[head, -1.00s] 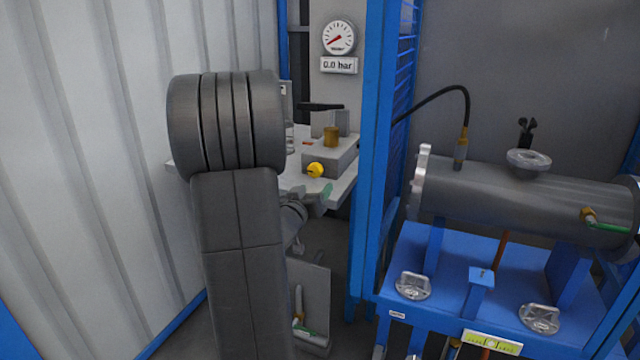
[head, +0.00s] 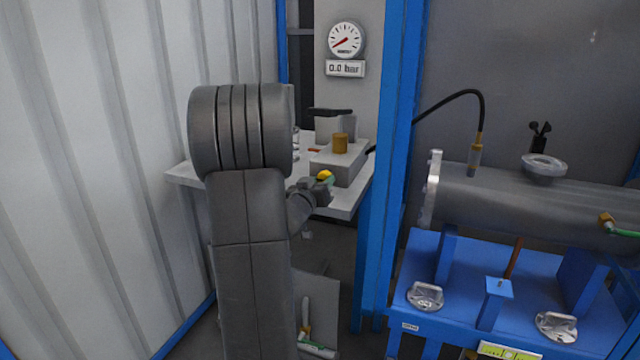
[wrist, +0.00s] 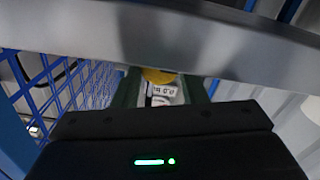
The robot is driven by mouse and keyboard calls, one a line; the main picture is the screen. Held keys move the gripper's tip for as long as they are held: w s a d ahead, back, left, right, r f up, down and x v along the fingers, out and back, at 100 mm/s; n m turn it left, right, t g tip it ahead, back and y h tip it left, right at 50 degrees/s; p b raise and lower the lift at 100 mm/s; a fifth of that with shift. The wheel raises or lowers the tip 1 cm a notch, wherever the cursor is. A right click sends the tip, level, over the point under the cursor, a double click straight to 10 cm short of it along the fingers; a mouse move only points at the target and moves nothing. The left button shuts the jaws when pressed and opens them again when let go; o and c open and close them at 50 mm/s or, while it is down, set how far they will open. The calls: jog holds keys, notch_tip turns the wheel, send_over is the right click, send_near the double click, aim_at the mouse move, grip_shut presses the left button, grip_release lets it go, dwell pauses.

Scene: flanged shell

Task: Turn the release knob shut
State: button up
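The yellow release knob (head: 324,175) is on the front face of a grey block (head: 345,165) on the bench. My gripper (head: 327,184) is at the knob and hides its lower part in the head view. In the wrist view the knob (wrist: 159,76) shows between the two green fingers of my gripper (wrist: 160,84). The fingers are apart, one on each side, with narrow gaps that suggest they are not clamped on it. A grey band across the wrist view covers part of the knob and fingertips. The gauge (head: 345,40) needle points low left and the display (head: 345,68) reads 0.0 bar.
A brass cylinder (head: 340,143) stands on the block. The pale bench (head: 345,203) has its front edge close to my gripper. A blue post (head: 392,180) rises just right of it. A grey flanged shell (head: 500,203) sits on a blue stand further right.

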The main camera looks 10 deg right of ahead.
jog(key=shift+m, duration=0.4)
jog(key=m+b, duration=0.3)
jog(key=m, duration=0.2)
jog(key=shift+d+f, duration=0.1)
jog(key=shift+f, duration=0.05)
jog(key=m+b, duration=0.2)
jog(key=m, duration=0.4)
jog(key=shift+s+b, duration=0.1)
jog(key=shift+b, duration=0.25)
jog(key=o, duration=1)
jog(key=shift+c, duration=0.2)
